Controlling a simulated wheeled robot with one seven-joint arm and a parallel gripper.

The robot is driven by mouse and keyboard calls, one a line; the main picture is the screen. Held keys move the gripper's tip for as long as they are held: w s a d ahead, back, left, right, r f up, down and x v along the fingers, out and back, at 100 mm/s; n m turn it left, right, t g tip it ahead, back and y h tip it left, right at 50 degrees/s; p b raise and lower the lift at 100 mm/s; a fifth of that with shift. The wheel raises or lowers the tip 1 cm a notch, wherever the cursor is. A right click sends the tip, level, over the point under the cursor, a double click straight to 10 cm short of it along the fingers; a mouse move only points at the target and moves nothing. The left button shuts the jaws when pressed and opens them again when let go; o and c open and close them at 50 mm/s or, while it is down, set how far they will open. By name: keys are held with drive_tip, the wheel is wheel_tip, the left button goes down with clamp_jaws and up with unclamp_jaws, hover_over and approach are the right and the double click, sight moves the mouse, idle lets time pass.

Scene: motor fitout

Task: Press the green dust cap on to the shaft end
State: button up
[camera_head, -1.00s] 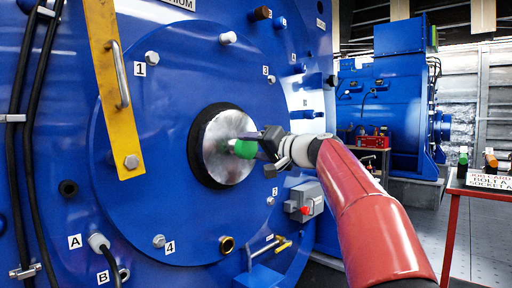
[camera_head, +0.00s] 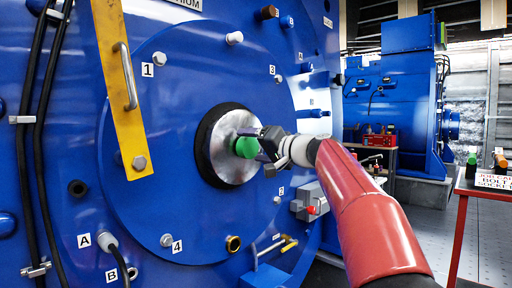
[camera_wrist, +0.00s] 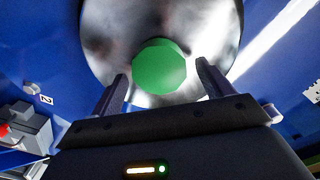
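The green dust cap (camera_head: 246,147) is at the middle of the round silver shaft end (camera_head: 222,165), inside a black ring on the blue motor face. In the wrist view the cap (camera_wrist: 158,66) shows as a green disc in front of the shaft end (camera_wrist: 105,40). My gripper (camera_head: 257,141) is just right of the cap, pointing at the shaft end. In the wrist view my gripper (camera_wrist: 162,76) is open, with a gap between the cap and each finger. How firmly the cap sits against the shaft is hidden.
A yellow bar (camera_head: 118,80) with a handle crosses the motor face at upper left. A grey box with a red button (camera_head: 308,200) projects below my wrist. Bolt heads and cable plugs dot the face. A red-legged table (camera_head: 462,205) stands at the right.

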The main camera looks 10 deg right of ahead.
drive_tip(key=b+v, duration=0.1)
drive_tip(key=v, duration=0.6)
drive_tip(key=shift+s+d+b, duration=0.25)
drive_tip(key=shift+s+b, duration=0.05)
drive_tip(key=shift+s, duration=0.05)
drive_tip(key=shift+r, duration=0.1)
drive_tip(key=s+a+f+g+h+p, duration=0.2)
drive_tip(key=s+a+f+g+p, duration=0.1)
drive_tip(key=s+a+f, duration=0.25)
drive_tip(key=s+d+f+n+g+h+p, duration=0.1)
drive_tip(key=s+f+g+h+p, duration=0.2)
drive_tip(key=s+f, duration=0.8)
drive_tip(key=s+d+f+n+g+h+p, duration=0.1)
drive_tip(key=s+f+g+h+p, duration=0.2)
drive_tip(key=s+f, duration=0.8)
drive_tip(key=s+h+p, duration=0.1)
drive_tip(key=s+h, duration=0.1)
drive_tip(key=s, duration=0.4)
drive_tip(key=shift+s+f+n+p, duration=0.25)
drive_tip(key=shift+s+n+p, duration=0.05)
drive_tip(key=shift+s+p, duration=0.1)
drive_tip(key=shift+d, duration=0.1)
